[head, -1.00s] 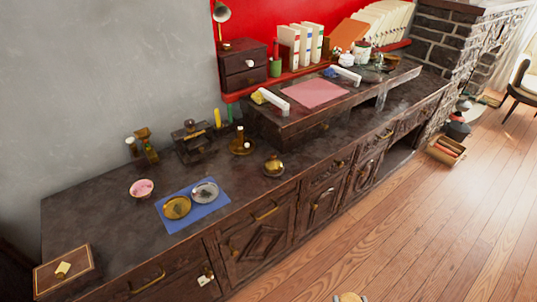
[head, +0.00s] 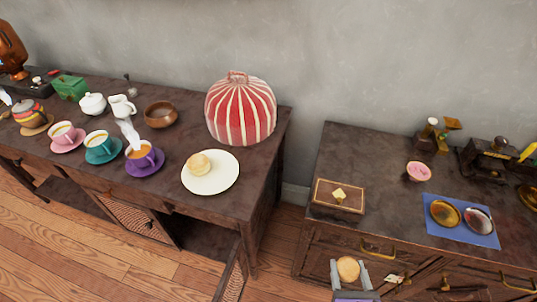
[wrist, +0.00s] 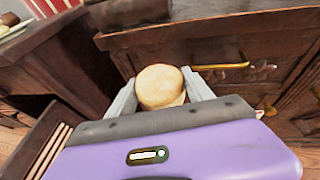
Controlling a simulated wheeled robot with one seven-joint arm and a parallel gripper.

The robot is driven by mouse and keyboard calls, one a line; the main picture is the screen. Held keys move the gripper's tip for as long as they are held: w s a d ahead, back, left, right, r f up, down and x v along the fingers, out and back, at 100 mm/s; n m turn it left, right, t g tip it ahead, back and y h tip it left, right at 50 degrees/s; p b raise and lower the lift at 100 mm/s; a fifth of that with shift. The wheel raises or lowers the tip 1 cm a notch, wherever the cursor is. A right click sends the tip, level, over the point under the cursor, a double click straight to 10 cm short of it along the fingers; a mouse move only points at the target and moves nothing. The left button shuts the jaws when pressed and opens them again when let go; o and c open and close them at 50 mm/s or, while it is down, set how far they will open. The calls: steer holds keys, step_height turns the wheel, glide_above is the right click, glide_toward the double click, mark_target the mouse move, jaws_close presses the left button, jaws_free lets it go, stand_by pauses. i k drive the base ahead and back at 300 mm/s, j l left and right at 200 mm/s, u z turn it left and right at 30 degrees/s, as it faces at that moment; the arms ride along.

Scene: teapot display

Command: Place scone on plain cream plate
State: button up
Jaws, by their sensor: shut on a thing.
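My gripper (head: 350,272) is shut on a round pale golden scone (head: 347,267), low in front of the right-hand cabinet in the head view. The wrist view shows the scone (wrist: 160,86) between the two grey fingers. The plain cream plate (head: 222,178) lies near the front right of the left-hand table. Another scone (head: 199,163) sits on the plate's left part; the right part is bare. My gripper is well to the right of the plate and apart from it.
A striped red tea cosy (head: 240,112) stands behind the plate. A purple cup of tea (head: 141,157) and a wooden bowl (head: 160,114) are left of it. A gap separates the table from the right-hand cabinet (head: 345,150), where a brown box (head: 338,197) sits at the near corner.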

mark_target(217, 180)
steer(key=i+l+u, duration=0.15)
steer(key=u, duration=0.25)
steer(key=i+l+u, duration=0.1)
steer(key=l+u, duration=0.15)
steer(key=u, duration=0.15)
steer(key=i+l+u, duration=0.1)
steer(key=l+u, duration=0.15)
steer(key=u, duration=0.15)
steer(key=l+u, duration=0.3)
steer(key=u, duration=0.15)
steer(key=i, duration=0.05)
